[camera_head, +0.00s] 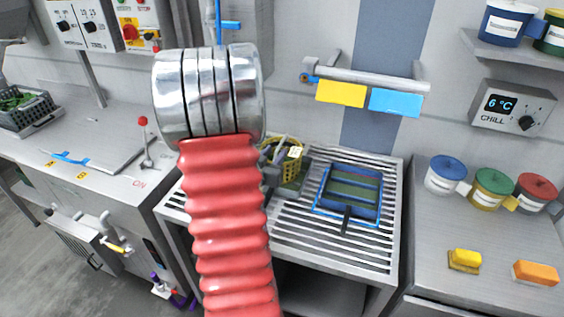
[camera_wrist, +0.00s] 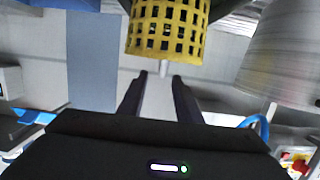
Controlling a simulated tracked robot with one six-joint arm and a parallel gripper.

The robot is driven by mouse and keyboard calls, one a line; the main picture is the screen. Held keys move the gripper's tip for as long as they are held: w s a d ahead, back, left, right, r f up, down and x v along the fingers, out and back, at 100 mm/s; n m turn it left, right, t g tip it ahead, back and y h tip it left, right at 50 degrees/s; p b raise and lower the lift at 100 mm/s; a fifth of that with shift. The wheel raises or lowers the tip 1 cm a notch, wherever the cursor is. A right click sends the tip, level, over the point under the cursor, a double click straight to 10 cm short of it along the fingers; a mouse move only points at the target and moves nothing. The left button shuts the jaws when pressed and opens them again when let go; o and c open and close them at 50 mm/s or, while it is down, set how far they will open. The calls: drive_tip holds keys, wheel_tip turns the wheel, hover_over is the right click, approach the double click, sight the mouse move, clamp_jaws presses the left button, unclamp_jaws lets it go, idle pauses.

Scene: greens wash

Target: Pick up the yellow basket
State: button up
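The yellow basket (camera_head: 268,158) stands at the back left of the slatted rack in the head view, partly hidden behind my red and silver arm. In the wrist view, the perforated yellow basket (camera_wrist: 167,28) fills the upper middle, its top cut off by the picture edge. The fingertips point toward the basket, with a small gap showing in the picture. In the head view the gripper is mostly hidden by my arm.
A blue-framed tray (camera_head: 348,193) with a dark handle lies right of the basket on the slatted rack (camera_head: 300,240). A rail with yellow and blue tags (camera_head: 341,94) hangs above. Lidded pots (camera_head: 445,174) and sponges stand on the right counter. A lever (camera_head: 145,140) stands at left.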

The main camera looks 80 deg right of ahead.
sight(281, 143)
drive_tip(key=shift+x, duration=1.35)
drive_tip(key=shift+x, duration=2.6)
drive_tip(key=shift+w, duration=0.1)
drive_tip(key=shift+c, duration=0.3)
clamp_jaws()
